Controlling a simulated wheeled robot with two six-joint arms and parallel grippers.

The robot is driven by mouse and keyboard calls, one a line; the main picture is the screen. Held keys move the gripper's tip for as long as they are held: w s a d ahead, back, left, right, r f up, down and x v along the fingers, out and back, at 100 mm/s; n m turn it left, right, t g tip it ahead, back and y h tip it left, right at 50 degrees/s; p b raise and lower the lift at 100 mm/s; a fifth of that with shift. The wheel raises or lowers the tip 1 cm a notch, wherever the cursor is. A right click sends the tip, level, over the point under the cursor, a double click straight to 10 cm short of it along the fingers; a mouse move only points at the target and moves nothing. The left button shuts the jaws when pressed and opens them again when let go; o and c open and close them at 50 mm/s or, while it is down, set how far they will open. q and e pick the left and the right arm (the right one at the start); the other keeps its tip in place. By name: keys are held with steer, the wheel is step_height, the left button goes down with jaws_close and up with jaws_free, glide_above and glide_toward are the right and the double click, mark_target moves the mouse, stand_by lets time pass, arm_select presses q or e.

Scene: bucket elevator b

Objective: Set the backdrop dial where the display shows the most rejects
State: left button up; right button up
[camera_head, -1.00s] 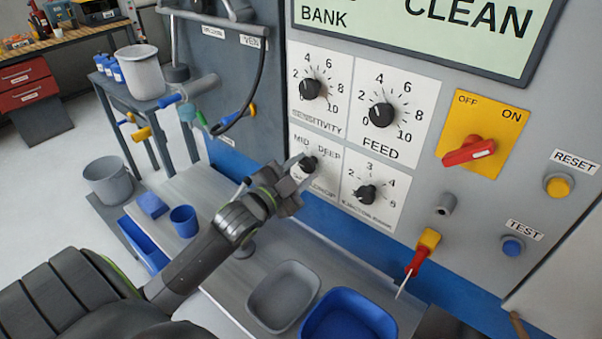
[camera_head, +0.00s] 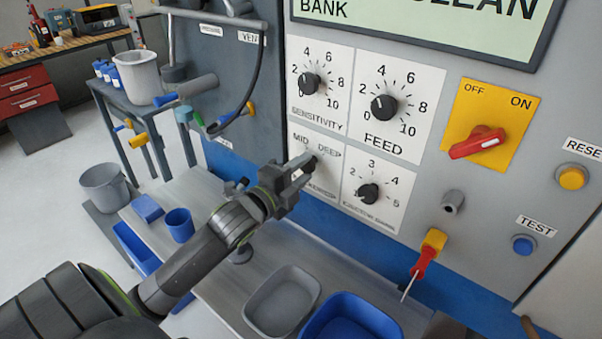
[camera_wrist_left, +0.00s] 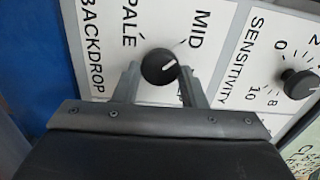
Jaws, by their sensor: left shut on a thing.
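The backdrop dial (camera_head: 310,163) is a small black knob on the lower left plate of the panel, mostly covered by my gripper in the head view. In the left wrist view the dial (camera_wrist_left: 159,67) shows a white mark pointing right, on the side of the word MID and away from PALE. My left gripper (camera_head: 303,165) has one finger on each side of the knob and is shut on it; the fingers (camera_wrist_left: 158,84) also show in the wrist view. The display (camera_head: 420,22) is cut off at the top; only BANK and part of CLEAN show. My right gripper is not in view.
Sensitivity (camera_head: 309,84), feed (camera_head: 384,108) and another dial (camera_head: 368,194) surround the backdrop dial closely. A red switch (camera_head: 478,142) and a red-yellow tool (camera_head: 425,262) are to the right. Grey (camera_head: 282,325) and blue (camera_head: 350,298) trays sit below.

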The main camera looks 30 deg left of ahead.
arm_select(q)
steer(key=shift+m, duration=0.3)
steer(key=o, duration=1)
steer(key=shift+c, duration=0.2)
steer(key=shift+s, duration=0.1)
steer(key=s+a+p, duration=0.1)
steer(key=s, duration=1.6)
steer(key=shift+a+p, duration=0.15)
steer(key=shift+p, duration=0.15)
steer(key=shift+s, duration=0.15)
